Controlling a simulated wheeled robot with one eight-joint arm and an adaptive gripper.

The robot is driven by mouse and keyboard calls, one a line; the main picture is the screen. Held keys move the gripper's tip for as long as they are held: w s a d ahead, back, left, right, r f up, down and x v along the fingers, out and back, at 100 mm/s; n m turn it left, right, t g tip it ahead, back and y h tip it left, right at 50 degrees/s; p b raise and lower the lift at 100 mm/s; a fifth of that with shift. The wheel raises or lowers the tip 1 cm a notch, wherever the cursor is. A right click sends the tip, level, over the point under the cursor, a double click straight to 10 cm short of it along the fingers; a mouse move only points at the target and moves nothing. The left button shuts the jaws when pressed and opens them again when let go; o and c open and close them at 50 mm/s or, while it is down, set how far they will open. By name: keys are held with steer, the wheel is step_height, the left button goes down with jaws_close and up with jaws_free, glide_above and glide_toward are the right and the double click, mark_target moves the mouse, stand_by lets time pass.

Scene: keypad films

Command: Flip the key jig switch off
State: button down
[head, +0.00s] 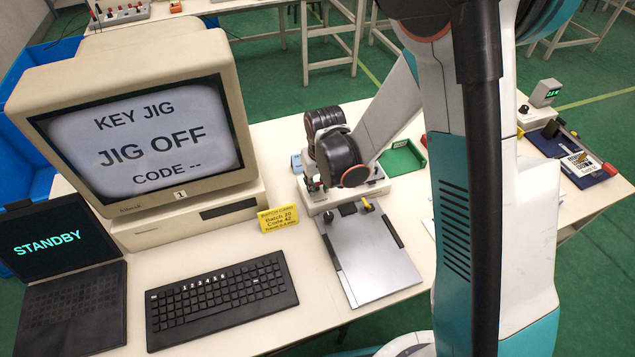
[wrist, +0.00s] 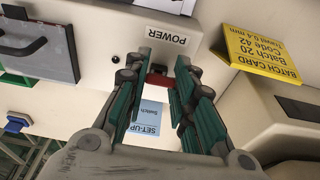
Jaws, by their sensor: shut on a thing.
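The key jig (head: 345,198) is a pale box behind a grey plate on the table. In the wrist view its front face carries a POWER label (wrist: 167,36) and a small black dot. In the head view my arm hides most of the gripper. The monitor screen (head: 150,135) reads KEY JIG, JIG OFF, CODE --.
A yellow batch card (head: 278,218) stands beside the jig. A black keyboard (head: 220,298) lies in front of the monitor, with a dark STANDBY screen (head: 50,240) at left. A green tray (head: 403,158) lies behind the jig.

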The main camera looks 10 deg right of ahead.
steer(key=c, duration=1.3)
jaws_free()
steer(key=shift+r, duration=0.1)
steer(key=r, duration=0.4)
steer(key=s+r, duration=0.1)
steer(key=r, duration=0.2)
steer(key=s+r, duration=0.1)
steer(key=r, duration=0.3)
steer(key=shift+d+r, duration=0.2)
steer(key=shift+r, duration=0.1)
steer(key=s+d+r+t, duration=0.1)
steer(key=s+d+r, duration=0.2)
steer(key=s+r, duration=0.1)
steer(key=s+d+r+m+t, duration=0.1)
steer(key=s+d+r+t, duration=0.1)
steer(key=s+d+r, duration=0.2)
steer(key=s+d+r+m+t, duration=0.1)
steer(key=s+d+r, duration=0.3)
steer(key=s, duration=0.5)
steer(key=shift+s+r+t, duration=0.2)
steer(key=shift+r+t, duration=0.4)
steer(key=shift+r, duration=0.3)
